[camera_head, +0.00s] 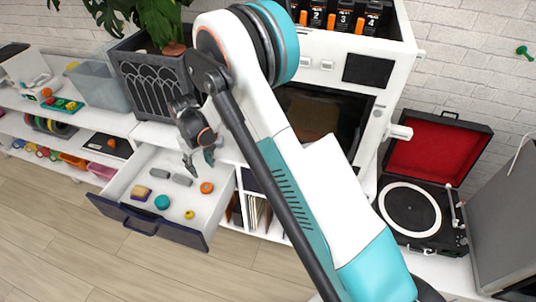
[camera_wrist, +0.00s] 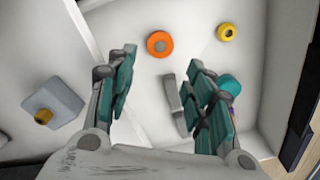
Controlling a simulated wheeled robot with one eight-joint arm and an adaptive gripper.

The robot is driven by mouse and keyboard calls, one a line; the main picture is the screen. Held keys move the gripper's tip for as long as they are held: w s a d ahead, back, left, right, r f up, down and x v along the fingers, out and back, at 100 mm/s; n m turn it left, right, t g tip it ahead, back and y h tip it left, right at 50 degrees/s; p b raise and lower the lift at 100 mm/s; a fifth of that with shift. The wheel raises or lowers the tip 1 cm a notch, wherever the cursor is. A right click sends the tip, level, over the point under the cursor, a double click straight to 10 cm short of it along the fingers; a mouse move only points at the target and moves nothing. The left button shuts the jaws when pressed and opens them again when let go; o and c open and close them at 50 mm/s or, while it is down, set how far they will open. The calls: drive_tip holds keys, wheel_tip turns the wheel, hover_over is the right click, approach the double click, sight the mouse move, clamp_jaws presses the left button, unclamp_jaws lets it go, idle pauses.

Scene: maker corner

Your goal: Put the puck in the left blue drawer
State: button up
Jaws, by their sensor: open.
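The left blue drawer (camera_head: 136,222) is pulled open, with a dark blue front and a white inside. In it lie an orange round piece with a dark centre (camera_head: 206,188), a teal round piece (camera_head: 162,202), and a small yellow piece (camera_head: 189,214). I cannot tell for sure which piece is the puck. My gripper (camera_head: 199,163) is open and empty above the back part of the drawer. In the wrist view, the orange piece (camera_wrist: 160,44) shows just beyond and between the fingertips (camera_wrist: 163,62), and the teal piece (camera_wrist: 231,87) is partly behind the right finger.
Grey blocks (camera_head: 181,180) and a tan and purple block (camera_head: 141,192) also lie in the drawer. A dark planter (camera_head: 150,85) stands on the white counter behind. A record player (camera_head: 411,212) stands at the right. Wooden floor (camera_head: 60,225) is clear in front.

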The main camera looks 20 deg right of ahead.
drive_tip(key=s+d+r+m+t, duration=0.1)
drive_tip(key=s+d+r, duration=0.2)
drive_tip(key=r, duration=0.5)
drive_tip(key=s+d+r+t, duration=0.1)
drive_tip(key=s+d+r, duration=0.25)
drive_tip(key=r, duration=0.35)
drive_tip(key=s+d+r+m+t, duration=0.1)
drive_tip(key=s+d+r, duration=0.25)
drive_tip(key=r, duration=0.45)
drive_tip(key=s+d+r+m+t, duration=0.1)
drive_tip(key=s+d+r+t, duration=0.1)
drive_tip(key=s, duration=0.8)
drive_tip(key=s+d+r+m+t, duration=0.1)
drive_tip(key=s+d+r+t, duration=0.1)
drive_tip(key=s+d+r, duration=0.2)
drive_tip(key=s+d, duration=0.3)
drive_tip(key=s, duration=0.4)
drive_tip(key=shift+c, duration=0.6)
